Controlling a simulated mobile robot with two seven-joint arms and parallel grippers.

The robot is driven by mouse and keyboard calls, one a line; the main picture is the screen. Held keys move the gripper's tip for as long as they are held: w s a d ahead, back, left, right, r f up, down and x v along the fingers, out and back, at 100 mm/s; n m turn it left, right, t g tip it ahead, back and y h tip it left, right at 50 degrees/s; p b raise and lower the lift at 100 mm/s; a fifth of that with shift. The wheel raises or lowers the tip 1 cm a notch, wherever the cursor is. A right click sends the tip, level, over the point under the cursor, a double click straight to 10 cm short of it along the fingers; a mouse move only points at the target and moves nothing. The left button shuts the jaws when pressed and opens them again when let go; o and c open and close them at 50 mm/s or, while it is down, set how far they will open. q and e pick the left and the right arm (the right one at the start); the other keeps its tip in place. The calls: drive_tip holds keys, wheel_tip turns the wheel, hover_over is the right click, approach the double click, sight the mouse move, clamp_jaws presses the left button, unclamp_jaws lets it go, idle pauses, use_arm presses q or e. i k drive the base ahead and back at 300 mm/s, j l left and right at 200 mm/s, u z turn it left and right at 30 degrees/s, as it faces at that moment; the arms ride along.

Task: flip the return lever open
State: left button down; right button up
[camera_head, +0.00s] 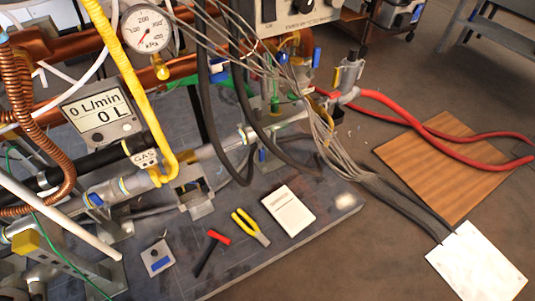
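No label marks the return lever, and I cannot tell which handle it is. A small blue handle (316,57) stands upright near the valve fittings at the upper middle. A small yellow handle (336,77) is beside it, by the metal fitting (348,74) where red hoses begin. Another blue piece (262,155) sits on the pipework below, and one more (95,199) is on the pipe at the left. Whether any is open or closed is too small to tell. Neither of my grippers shows in this view.
A pressure gauge (145,28), a flow display reading 0 L/min (98,113) and a yellow gas pipe (133,85) crowd the left. Grey cables (322,135) hang across the fittings.

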sight(261, 153)
drive_tip(key=i+l+z, duration=0.3)
drive_tip(key=i, duration=0.15)
drive_tip(key=i+z, duration=0.3)
drive_tip(key=i+j, duration=0.05)
drive_tip(key=i, duration=0.05)
